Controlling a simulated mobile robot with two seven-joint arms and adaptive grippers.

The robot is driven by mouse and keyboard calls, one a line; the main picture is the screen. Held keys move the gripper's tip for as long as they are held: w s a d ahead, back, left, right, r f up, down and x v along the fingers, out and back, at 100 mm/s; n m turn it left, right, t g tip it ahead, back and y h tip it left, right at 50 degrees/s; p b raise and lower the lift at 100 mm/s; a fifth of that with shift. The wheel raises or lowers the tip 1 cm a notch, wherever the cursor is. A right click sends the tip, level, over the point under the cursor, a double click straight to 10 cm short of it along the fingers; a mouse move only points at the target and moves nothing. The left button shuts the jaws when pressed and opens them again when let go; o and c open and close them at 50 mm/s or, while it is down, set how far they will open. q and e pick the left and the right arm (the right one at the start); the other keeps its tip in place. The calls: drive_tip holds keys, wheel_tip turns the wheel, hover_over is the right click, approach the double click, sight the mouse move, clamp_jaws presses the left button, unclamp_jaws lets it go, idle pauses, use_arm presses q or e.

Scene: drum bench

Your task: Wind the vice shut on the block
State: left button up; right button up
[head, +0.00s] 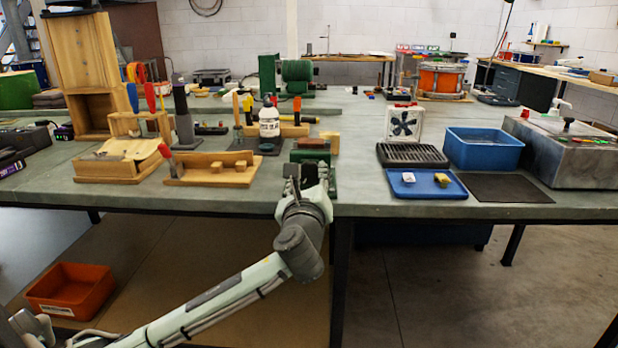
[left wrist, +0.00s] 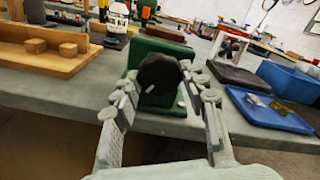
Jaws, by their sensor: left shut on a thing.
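The green vice (head: 309,155) stands at the front edge of the bench, and its green body fills the middle of the left wrist view (left wrist: 165,47). A brown wooden block (head: 313,143) shows at the top of the vice; I cannot tell whether the jaws touch it. The vice's black round knob (left wrist: 160,73) faces me. My left gripper (head: 306,178) reaches the knob from the front, one finger on each side, and is shut on it. The gripper hides most of the knob in the head view. My right gripper is not in view.
A wooden board with small blocks (head: 212,170) lies left of the vice. A white bottle (head: 269,121) stands behind it. Right are a blue tray (head: 425,189), a black grille (head: 411,156) and a blue bin (head: 484,147). An orange bin (head: 70,290) sits below the bench.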

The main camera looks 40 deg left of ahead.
use_arm(q)
drive_tip(key=shift+f, duration=0.2)
drive_tip(key=o, duration=1.2)
drive_tip(key=shift+r, duration=0.15)
drive_tip(key=shift+c, duration=0.2)
drive_tip(key=v, duration=1.2)
drive_tip(key=shift+s, duration=0.1)
